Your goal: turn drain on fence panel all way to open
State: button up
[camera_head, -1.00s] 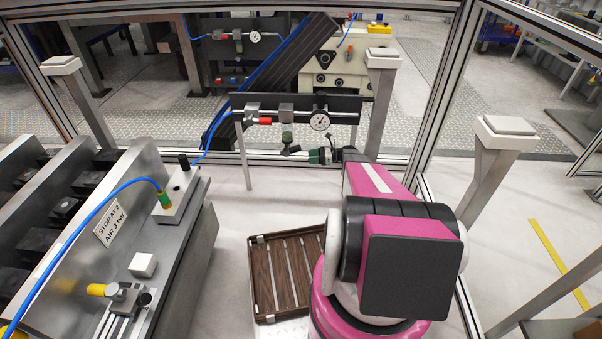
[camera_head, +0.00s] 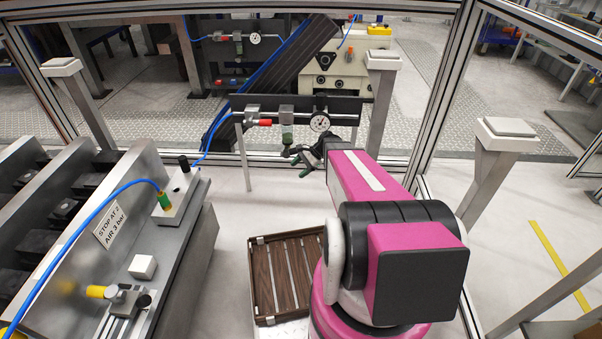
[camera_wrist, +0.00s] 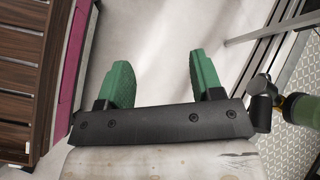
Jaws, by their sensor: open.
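The dark fence panel (camera_head: 345,103) stands at the back, carrying a pressure gauge, a red-ended fitting and a grey filter unit with a green bowl (camera_head: 287,137). The drain at the bowl's lower end is too small to make out in the head view. In the wrist view, the green bowl (camera_wrist: 302,109) is at the right edge, with a small black fitting (camera_wrist: 263,86) at its end, likely the drain. My gripper (camera_wrist: 160,75) has two green fingers, spread and empty. The fitting lies outside the fingers, to their right. In the head view, my gripper (camera_head: 296,163) is just below the bowl.
A grey machine with a sign (camera_head: 110,224) and blue hose fills the left. Fence posts (camera_head: 382,95) stand close to the right of the panel. Floor below the panel is clear.

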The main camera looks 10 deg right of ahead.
jog(key=s+a+r+n+h, duration=0.1)
jog(key=s+r+n+h, duration=0.4)
jog(key=s+n, duration=0.2)
jog(key=shift+s+r+h, duration=0.3)
jog(key=shift+s+h, duration=0.1)
jog(key=shift+s, duration=0.6)
jog(key=shift+w, duration=0.1)
